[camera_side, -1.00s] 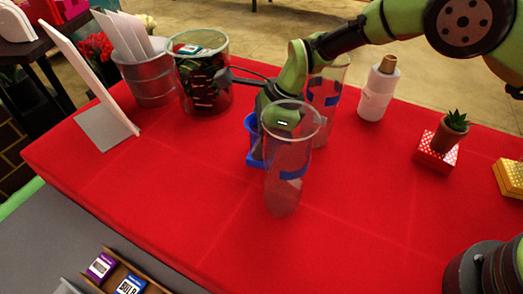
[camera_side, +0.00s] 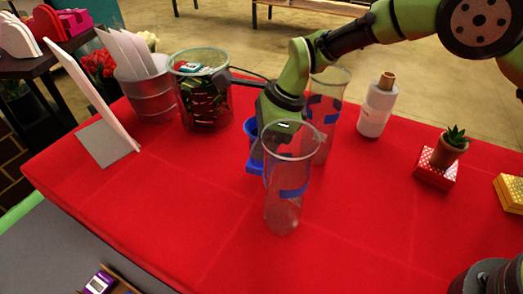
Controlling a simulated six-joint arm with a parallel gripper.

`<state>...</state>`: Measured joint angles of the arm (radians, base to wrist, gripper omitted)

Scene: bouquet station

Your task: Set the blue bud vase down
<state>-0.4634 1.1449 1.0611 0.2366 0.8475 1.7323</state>
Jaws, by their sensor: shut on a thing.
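The blue bud vase (camera_side: 251,128) is in the middle of the red table, partly hidden behind a clear glass cylinder and my gripper. My gripper (camera_side: 275,125) points down and is shut on the vase; its fingertips are mostly hidden. A flat blue piece (camera_side: 255,167) shows low beside the hand; I cannot tell whether it is the vase's foot or a separate piece. Whether the vase touches the table is hidden.
A clear glass cylinder with a blue band (camera_side: 285,210) stands just in front of my gripper, another (camera_side: 326,120) just behind it. A wire-textured jar (camera_side: 203,95), a white bottle (camera_side: 377,108) and a potted succulent (camera_side: 449,147) stand around. The front-left cloth is clear.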

